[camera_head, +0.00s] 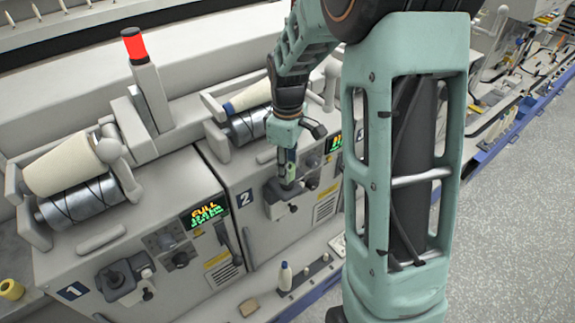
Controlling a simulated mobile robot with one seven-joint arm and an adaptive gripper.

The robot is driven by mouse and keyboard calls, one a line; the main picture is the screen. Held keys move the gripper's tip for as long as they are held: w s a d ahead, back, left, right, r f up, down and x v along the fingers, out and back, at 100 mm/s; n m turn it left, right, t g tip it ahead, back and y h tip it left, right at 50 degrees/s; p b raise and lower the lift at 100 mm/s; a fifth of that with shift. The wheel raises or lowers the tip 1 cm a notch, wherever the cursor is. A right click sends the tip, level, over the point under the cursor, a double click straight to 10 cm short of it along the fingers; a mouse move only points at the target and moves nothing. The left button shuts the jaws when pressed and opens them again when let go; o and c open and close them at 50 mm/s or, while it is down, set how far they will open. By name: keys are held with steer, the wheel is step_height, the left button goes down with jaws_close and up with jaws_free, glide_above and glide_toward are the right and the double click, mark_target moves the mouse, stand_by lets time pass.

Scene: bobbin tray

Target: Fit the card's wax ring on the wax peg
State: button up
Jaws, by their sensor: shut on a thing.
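My gripper (287,181) is small in the head view, low at the front of the unit marked 2. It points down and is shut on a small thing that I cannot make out. Its fingertips are at or just above a dark fitting (282,194) on that unit's front; I cannot tell whether they touch. I cannot pick out the wax ring, the wax peg or the card for certain. A similar dark fitting (118,281) sits on the unit marked 1.
A ledge below the units holds a white bobbin with a blue tip (285,276) and a tan block (248,307). A yellow ring-shaped piece (11,289) lies at the far left. Yarn cones (62,165) sit on rollers above. Floor is clear at right.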

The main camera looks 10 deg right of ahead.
steer(key=shift+f+b, duration=0.3)
steer(key=shift+f, duration=0.5)
steer(key=shift+f+b, duration=0.35)
steer(key=shift+f, duration=0.2)
stand_by(0.8)
steer(key=o, duration=0.7)
steer(key=shift+r, duration=0.15)
steer(key=shift+r+p, duration=4.15)
steer(key=shift+r, duration=1.25)
